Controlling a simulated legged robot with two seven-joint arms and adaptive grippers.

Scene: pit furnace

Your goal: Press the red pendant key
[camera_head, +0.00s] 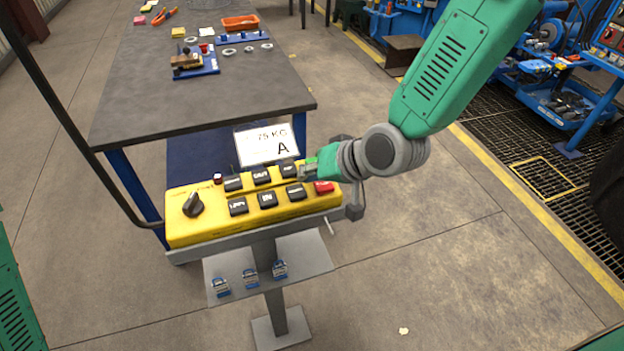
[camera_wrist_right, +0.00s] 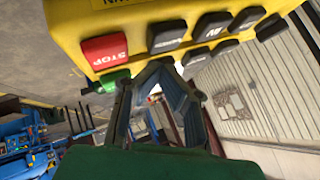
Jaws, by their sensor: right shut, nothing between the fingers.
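The yellow pendant box (camera_head: 180,233) stands on a grey post and carries black keys, a black rotary knob and a red key (camera_head: 323,187) at its right end. The red key, lettered STOP, also shows in the right wrist view (camera_wrist_right: 105,50), with a green key (camera_wrist_right: 115,79) beside it. My right gripper (camera_head: 309,171) is over the right end of the box, close to the red key. Its fingers (camera_wrist_right: 158,68) are shut and empty, with their tips to the right of the red and green keys in the wrist view. My left gripper is out of view.
A white sign (camera_head: 266,144) marked A stands behind the pendant. A shelf (camera_head: 318,256) with small padlocks (camera_head: 250,278) is below it. A dark workbench (camera_head: 130,95) with parts and an orange tray (camera_head: 241,22) lies behind. Floor right of the post is mostly clear.

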